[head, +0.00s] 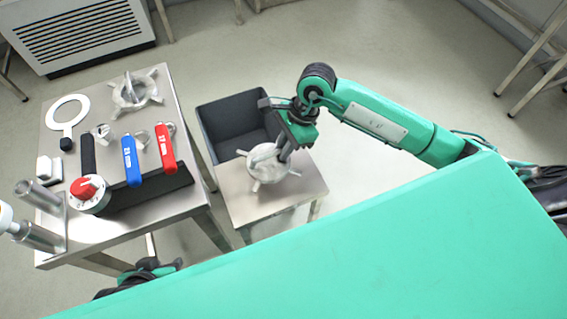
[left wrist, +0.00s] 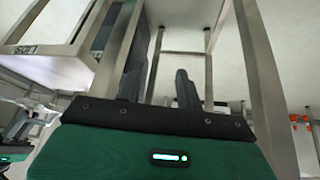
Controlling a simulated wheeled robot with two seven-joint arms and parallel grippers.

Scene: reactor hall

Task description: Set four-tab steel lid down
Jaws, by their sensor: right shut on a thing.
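The four-tab steel lid (head: 266,168) is a round silvery disc with tabs sticking out, at the small steel table (head: 248,203) in the head view. My right gripper (head: 286,150) is shut on it from above and hides part of its far right side. The lid looks level and low over the table top; I cannot tell if it touches. My left gripper (left wrist: 163,62) is open and empty in the left wrist view, with table legs beyond its fingers.
A dark grey bin (head: 218,112) stands behind the small table. The larger steel table (head: 175,85) at left holds a similar tabbed part (head: 135,92), a white ring tool (head: 66,112), blue (head: 131,160) and red (head: 165,148) handles, a red-knobbed dial (head: 90,194) and metal cylinders (head: 40,236).

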